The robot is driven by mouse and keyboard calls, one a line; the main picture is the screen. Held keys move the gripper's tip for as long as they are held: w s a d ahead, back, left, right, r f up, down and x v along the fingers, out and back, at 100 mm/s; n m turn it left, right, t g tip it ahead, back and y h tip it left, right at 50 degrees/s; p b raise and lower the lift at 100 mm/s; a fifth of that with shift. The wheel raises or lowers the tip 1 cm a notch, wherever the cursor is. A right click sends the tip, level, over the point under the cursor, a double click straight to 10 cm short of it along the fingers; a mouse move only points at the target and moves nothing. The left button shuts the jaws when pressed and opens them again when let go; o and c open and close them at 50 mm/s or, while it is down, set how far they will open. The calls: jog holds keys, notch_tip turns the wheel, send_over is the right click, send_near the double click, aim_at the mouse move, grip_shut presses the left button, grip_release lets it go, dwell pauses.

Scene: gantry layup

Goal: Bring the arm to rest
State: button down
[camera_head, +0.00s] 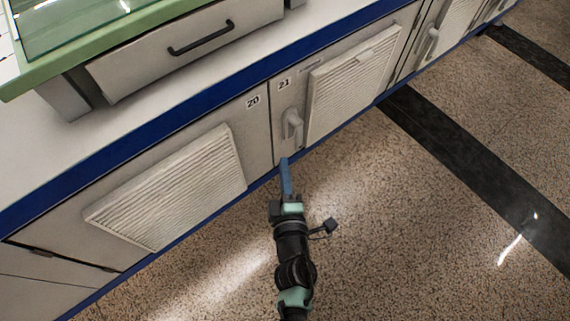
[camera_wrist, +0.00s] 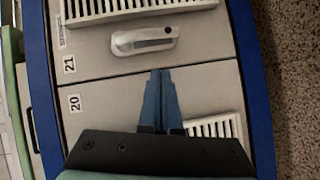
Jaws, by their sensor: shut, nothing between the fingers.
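My arm reaches up from the bottom of the head view. The same handle (camera_head: 292,126) shows above the fingers in the head view.
Louvred cabinet doors (camera_head: 172,188) with blue trim run diagonally under a white worktop (camera_head: 200,84). A drawer unit with a dark handle (camera_head: 201,38) and green edge stands on it. The speckled floor (camera_head: 420,220), crossed by dark strips, is open at right.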

jog(key=s+p, duration=0.2)
jog(key=s, duration=0.6)
jog(key=shift+s+d, duration=0.25)
jog(key=shift+d, duration=0.15)
jog(key=w+d+r+m+t+h+p, duration=0.25)
jog(key=w+r, duration=0.25)
jog(key=r, duration=0.9)
jog(key=w+d+r+m+t+h+p, duration=0.1)
jog(key=w+r+m+p, duration=0.3)
jog(key=r, duration=1)
jog(key=w+d+r+m+t+h+p, duration=0.1)
jog(key=w+d+r+m+t, duration=0.3)
jog(key=r, duration=1)
jog(key=s+a+r+m+t+y+p, duration=0.1)
jog(key=s+a+r+m+p, duration=0.2)
jog(key=r, duration=1.1)
jog(key=s+a+r+m+t+y+p, duration=0.1)
jog(key=s+a+r+y+p, duration=0.25)
jog(key=r, duration=1.05)
jog(key=s+a+r+m+t+p, duration=0.25)
jog(key=s+r, duration=0.25)
jog(key=r, duration=1)
notch_tip(320, 180, up, 35)
jog(key=g+p, duration=0.1)
jog(key=p, duration=3.6)
jog(key=shift+w+a+n+h, duration=0.15)
jog(key=shift+w+n+h, duration=0.2)
jog(key=shift+n+h, duration=0.05)
